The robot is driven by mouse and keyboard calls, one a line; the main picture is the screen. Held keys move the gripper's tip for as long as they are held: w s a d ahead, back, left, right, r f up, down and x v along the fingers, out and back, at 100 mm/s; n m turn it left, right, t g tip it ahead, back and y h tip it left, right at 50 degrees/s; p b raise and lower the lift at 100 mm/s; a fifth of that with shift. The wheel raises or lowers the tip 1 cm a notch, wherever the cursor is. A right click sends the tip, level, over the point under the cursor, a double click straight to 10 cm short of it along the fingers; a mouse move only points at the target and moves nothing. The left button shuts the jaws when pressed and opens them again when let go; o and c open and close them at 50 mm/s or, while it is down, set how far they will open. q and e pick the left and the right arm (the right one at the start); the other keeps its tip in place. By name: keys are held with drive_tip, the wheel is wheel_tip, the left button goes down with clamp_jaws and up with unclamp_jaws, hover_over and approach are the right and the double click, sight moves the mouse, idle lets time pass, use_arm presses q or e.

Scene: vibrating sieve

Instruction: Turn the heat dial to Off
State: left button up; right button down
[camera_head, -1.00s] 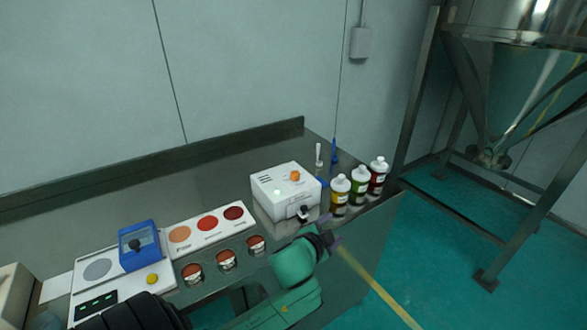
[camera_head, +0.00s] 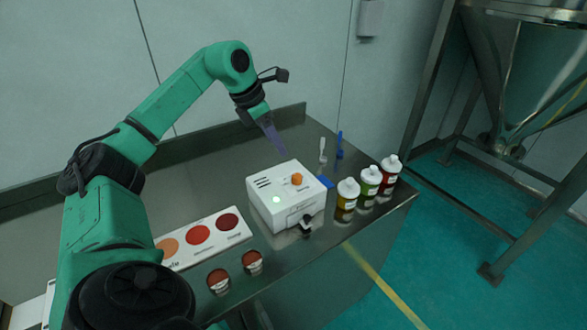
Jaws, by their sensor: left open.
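A white box-shaped device (camera_head: 285,210) stands on the metal bench. I cannot read which setting the knob points to. My left gripper (camera_head: 277,146) is open and empty, pointing down behind the device, apart from it. My right gripper is not in view.
Yellow (camera_head: 346,200), green (camera_head: 369,187) and red (camera_head: 389,176) bottles stand right of the device. A colour card (camera_head: 212,240) and small jars (camera_head: 252,262) are at the front left. A white tool (camera_head: 322,152) and a blue tool (camera_head: 339,148) stand behind.

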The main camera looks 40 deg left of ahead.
sight(296, 175)
use_arm(q)
drive_tip(key=p+x, duration=0.2)
drive_tip(key=x, duration=1)
drive_tip(key=shift+w+d+f, duration=0.15)
drive_tip(key=shift+w+d, duration=0.05)
drive_tip(key=shift+d, duration=0.05)
drive_tip(key=shift+w+d+f, duration=0.2)
drive_tip(key=shift+d+f, duration=0.05)
drive_tip(key=shift+f, duration=0.3)
drive_tip(key=c, duration=0.3)
drive_tip(key=shift+a, duration=0.1)
clamp_jaws()
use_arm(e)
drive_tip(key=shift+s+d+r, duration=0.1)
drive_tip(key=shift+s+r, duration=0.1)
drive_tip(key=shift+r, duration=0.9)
